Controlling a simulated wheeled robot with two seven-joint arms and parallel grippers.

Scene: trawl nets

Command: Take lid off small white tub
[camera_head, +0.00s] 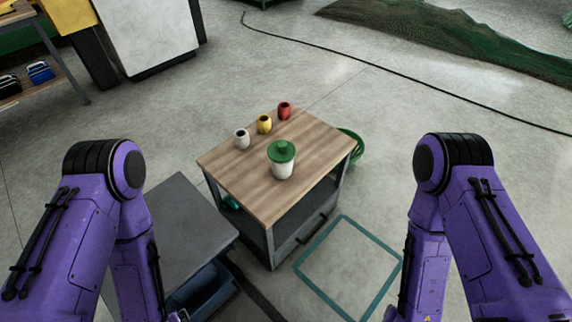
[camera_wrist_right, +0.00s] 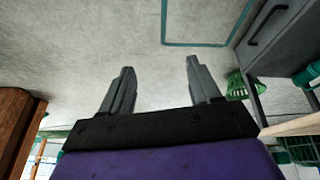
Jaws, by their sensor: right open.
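A small white tub (camera_head: 282,169) stands upright on the wooden top of a small cabinet (camera_head: 240,185) in the head view. Its green lid (camera_head: 281,151) with a knob sits on top of it. My right gripper (camera_wrist_right: 158,75) shows in the right wrist view with its two fingers apart and nothing between them. It is away from the tub, over the floor. Both of my purple arms hang at the sides in the head view. My left gripper is below the frame edge and cannot be seen.
A grey table (camera_head: 180,215) adjoins the cabinet at the left. A green basket (camera_head: 354,146) is behind its right side. A teal square (camera_head: 350,268) marks clear floor.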

